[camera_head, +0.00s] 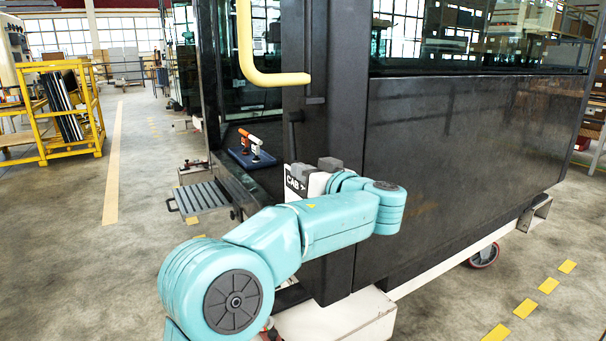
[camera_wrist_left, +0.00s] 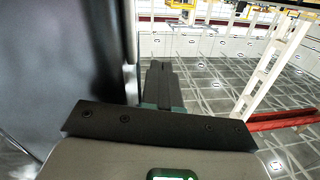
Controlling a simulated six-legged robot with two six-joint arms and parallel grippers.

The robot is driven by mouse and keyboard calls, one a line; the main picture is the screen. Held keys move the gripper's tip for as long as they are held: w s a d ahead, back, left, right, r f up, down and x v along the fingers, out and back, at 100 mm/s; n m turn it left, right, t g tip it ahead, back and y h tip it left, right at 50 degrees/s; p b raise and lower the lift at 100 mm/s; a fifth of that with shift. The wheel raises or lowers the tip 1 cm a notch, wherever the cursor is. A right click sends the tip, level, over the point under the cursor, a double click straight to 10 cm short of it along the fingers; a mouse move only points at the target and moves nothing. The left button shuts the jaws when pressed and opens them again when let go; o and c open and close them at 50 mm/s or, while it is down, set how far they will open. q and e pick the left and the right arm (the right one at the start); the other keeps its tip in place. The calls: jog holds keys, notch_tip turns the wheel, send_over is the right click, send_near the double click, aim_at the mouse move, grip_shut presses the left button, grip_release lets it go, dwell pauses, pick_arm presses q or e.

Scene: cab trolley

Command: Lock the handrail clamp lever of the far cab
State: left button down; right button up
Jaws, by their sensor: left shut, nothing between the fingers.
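A clamp with an orange lever (camera_head: 249,136) and a white-and-dark body stands on a blue base (camera_head: 240,160) inside the open doorway of the near dark cab (camera_head: 450,150). The lever slants. Whether it is locked is too small to tell. A yellow handrail (camera_head: 246,45) bends across the door post above it. Another cab (camera_head: 184,60) shows partly behind. My left gripper (camera_head: 330,163) is at the door post, right of and nearer than the clamp, not touching it. Its dark fingers are together and empty in the left wrist view (camera_wrist_left: 160,75). My right gripper is not in view.
A grey step (camera_head: 199,198) juts out left of the doorway. A yellow rack (camera_head: 60,110) stands at far left. The floor between rack and cab is clear. A dark panel (camera_wrist_left: 65,50) fills the wrist view's left.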

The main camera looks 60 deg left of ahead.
pick_arm(q)
jog(key=shift+r, duration=0.1)
jog(key=d+p, duration=0.2)
jog(key=d, duration=1.4)
jog(key=shift+w+d+r, duration=0.15)
jog(key=shift+w, duration=0.25)
